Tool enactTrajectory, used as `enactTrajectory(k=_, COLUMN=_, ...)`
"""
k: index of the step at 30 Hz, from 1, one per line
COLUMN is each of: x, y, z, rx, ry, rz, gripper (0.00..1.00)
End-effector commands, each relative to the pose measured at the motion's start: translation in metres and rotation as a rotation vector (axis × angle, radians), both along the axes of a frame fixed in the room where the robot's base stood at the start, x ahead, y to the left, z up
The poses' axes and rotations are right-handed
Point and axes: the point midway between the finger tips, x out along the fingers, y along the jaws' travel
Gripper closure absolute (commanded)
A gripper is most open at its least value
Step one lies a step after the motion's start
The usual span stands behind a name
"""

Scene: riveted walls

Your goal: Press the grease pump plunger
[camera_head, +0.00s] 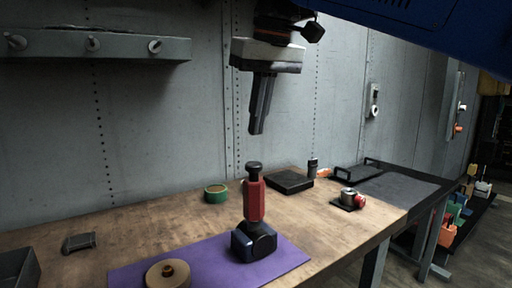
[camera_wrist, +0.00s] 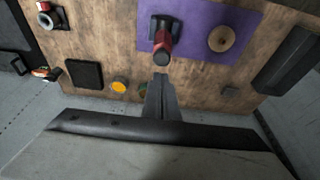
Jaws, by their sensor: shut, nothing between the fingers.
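The grease pump (camera_head: 254,215) stands upright on a purple mat (camera_head: 206,258) on the wooden bench. It has a dark base, a red body and a black plunger knob (camera_head: 253,170) on top. In the wrist view the pump (camera_wrist: 162,42) shows from above, with its knob (camera_wrist: 161,58) towards the gripper. My gripper (camera_head: 256,132) points down above the pump, with a clear gap between its fingertips and the knob. Its fingers are closed together and empty. In the wrist view the gripper (camera_wrist: 161,78) shows just below the knob.
A tan disc (camera_head: 168,273) lies on the mat. The riveted wall (camera_head: 160,130) rises behind the bench.

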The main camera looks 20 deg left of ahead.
Motion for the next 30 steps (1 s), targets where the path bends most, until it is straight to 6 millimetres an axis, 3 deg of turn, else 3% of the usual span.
enactTrajectory(k=6, x=0.003, y=0.004, z=-0.034, rx=0.000, ry=0.000, rz=0.000, gripper=1.00)
enactTrajectory(k=12, x=0.003, y=0.004, z=-0.053, rx=0.001, ry=-0.001, rz=0.000, gripper=1.00)
enactTrajectory(k=30, x=0.003, y=0.004, z=-0.066, rx=0.000, ry=0.000, rz=0.000, gripper=1.00)
